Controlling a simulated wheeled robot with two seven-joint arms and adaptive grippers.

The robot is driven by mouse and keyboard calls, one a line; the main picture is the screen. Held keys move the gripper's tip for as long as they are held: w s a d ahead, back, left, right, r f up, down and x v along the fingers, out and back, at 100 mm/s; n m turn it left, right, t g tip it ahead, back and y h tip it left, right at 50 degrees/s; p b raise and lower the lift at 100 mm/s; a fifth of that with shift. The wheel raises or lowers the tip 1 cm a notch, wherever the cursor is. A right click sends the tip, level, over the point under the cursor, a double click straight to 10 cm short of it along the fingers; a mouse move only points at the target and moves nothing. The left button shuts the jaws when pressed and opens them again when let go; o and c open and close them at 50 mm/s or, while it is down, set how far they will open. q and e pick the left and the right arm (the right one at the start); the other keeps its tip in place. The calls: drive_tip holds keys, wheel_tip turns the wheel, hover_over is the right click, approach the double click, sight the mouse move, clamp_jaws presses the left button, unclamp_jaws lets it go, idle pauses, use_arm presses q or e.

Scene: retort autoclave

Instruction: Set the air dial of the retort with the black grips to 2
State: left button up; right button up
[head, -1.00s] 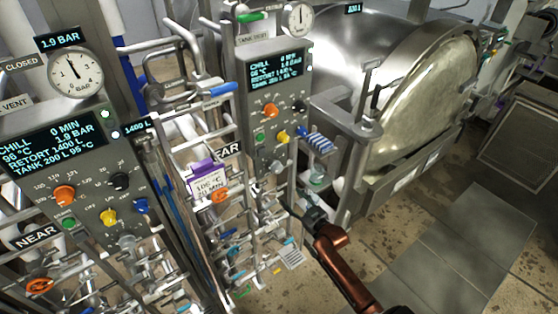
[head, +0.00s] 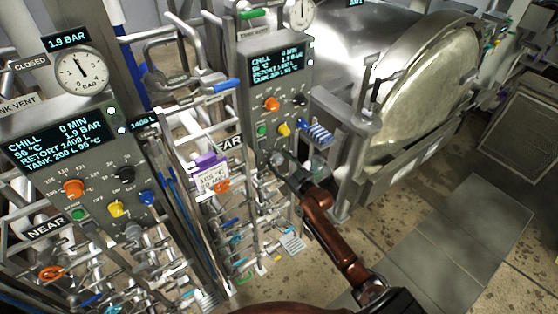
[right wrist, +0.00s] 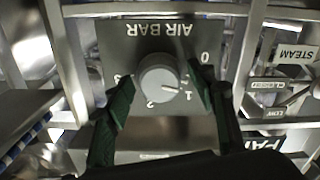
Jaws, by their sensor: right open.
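The grey air dial (right wrist: 158,76) sits under upside-down "AIR BAR" lettering in the right wrist view. Its pointer line is toward the 1. The 2 lies nearer the camera; the 0 is at the right and the 3 is partly hidden at the left. My right gripper (right wrist: 160,95) is open, its green fingers on either side of the dial; contact cannot be told. In the head view my right gripper (head: 281,167) is at the lower part of the far panel (head: 257,110), marked FAR. My left gripper is not in view. Black grips cannot be made out clearly.
The near panel (head: 88,160), with its own knobs, stands at the left. Pipes and valves (head: 215,225) crowd the space below and between the panels. The large steel retort door (head: 425,95) is at the right.

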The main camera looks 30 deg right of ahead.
drive_tip(key=c, duration=1.2)
drive_tip(key=shift+o, duration=0.2)
drive_tip(key=shift+m, duration=0.3)
drive_tip(key=m+p, duration=0.1)
drive_tip(key=m, duration=0.3)
drive_tip(key=m+p, duration=0.1)
drive_tip(key=m, duration=0.3)
drive_tip(key=shift+d+m, duration=0.1)
drive_tip(key=shift+m, duration=0.2)
drive_tip(key=m, duration=0.4)
drive_tip(key=shift+d+f+m+p, duration=0.1)
drive_tip(key=shift+m+p, duration=0.4)
drive_tip(key=shift+m, duration=1.7)
